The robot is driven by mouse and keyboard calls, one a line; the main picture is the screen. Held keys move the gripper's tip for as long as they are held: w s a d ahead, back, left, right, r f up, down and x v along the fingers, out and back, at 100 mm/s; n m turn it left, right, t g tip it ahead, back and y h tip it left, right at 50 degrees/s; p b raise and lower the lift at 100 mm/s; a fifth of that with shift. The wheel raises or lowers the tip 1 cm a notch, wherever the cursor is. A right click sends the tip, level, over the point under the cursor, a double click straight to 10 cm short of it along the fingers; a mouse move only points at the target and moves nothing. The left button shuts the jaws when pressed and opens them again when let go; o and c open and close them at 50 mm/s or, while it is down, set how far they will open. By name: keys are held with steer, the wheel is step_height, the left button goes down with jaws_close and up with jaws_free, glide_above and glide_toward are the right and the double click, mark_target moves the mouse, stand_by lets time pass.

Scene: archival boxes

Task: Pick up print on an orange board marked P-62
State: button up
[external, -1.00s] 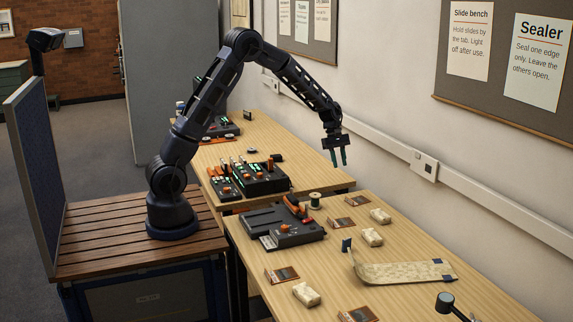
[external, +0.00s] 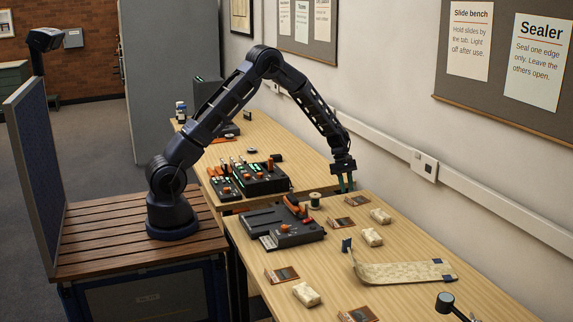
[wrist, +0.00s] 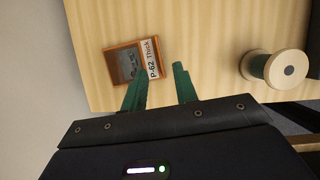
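The print on an orange board marked P-62 Thick (wrist: 124,66) lies flat on the wooden table in the wrist view, with a dark picture and a white label. In the external view, what appears to be the same print (external: 357,200) lies near the table's far edge, close to the wall. My gripper (wrist: 160,80) is open and empty, with two green fingers apart. In the wrist view its left fingertip overlaps the print's lower edge. In the external view my gripper (external: 346,188) hangs above the table's far end, apart from the print.
A thread spool (wrist: 272,68) stands to the right of the print. Other prints (external: 342,224), pale blocks (external: 381,216), a long cream strip (external: 405,271) and a dark sealer (external: 285,226) share the table. The wall runs along the right side.

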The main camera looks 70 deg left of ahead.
mark_target(358, 199)
steer(key=x, duration=0.5)
steer(key=shift+d+r, duration=0.15)
steer(key=shift+d, duration=0.1)
steer(key=shift+c, duration=0.4)
jaws_close()
